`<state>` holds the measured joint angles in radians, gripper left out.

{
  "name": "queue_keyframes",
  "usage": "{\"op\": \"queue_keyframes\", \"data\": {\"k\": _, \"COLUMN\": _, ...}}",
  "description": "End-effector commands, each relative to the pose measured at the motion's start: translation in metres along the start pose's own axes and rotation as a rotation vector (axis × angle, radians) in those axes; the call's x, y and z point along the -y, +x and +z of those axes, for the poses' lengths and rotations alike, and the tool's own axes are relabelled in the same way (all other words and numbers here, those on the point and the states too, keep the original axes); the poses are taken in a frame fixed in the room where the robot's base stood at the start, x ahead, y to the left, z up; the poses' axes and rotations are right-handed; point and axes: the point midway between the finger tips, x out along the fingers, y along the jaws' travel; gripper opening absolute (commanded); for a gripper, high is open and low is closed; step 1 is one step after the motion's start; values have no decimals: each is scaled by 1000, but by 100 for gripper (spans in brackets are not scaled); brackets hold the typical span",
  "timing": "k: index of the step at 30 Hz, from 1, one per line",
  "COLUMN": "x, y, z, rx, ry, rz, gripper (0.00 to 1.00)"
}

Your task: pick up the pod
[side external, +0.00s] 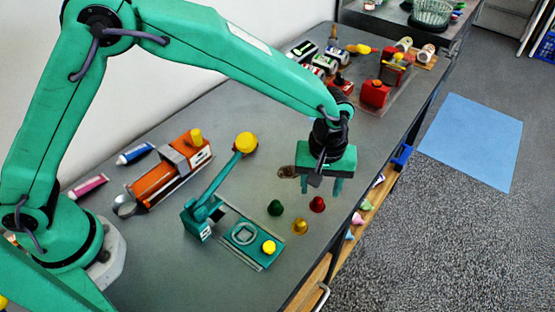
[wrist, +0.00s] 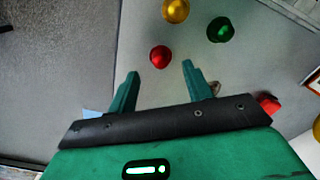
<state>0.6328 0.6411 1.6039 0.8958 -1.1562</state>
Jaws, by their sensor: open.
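Three small cone-shaped pods stand apart on the grey table: a green pod (side external: 275,208), a red pod (side external: 317,204) and a gold pod (side external: 300,227). My gripper (side external: 320,188) is open and empty, pointing down above the table, close to the red pod. In the wrist view, the red pod (wrist: 159,57) shows just beyond the gap between my fingertips (wrist: 160,70). The gold pod (wrist: 176,10) and the green pod (wrist: 221,29) are farther up in that view. All three are uncovered there.
A teal lever device (side external: 245,237) with yellow knobs stands left of the pods. Behind it are an orange machine (side external: 160,185) and two tubes (side external: 136,153). Red boxes (side external: 375,93) and cans crowd the far end. The table's edge is close on the right.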

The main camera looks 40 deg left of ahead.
Motion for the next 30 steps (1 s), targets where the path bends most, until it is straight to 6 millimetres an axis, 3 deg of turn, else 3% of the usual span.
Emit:
{"op": "queue_keyframes", "data": {"k": 15, "x": 1, "y": 49, "z": -4, "rx": 1, "ry": 0, "rz": -3, "gripper": 50}}
{"op": "queue_keyframes", "data": {"k": 30, "x": 0, "y": 51, "z": -4, "rx": 0, "ry": 0, "rz": -1, "gripper": 50}}
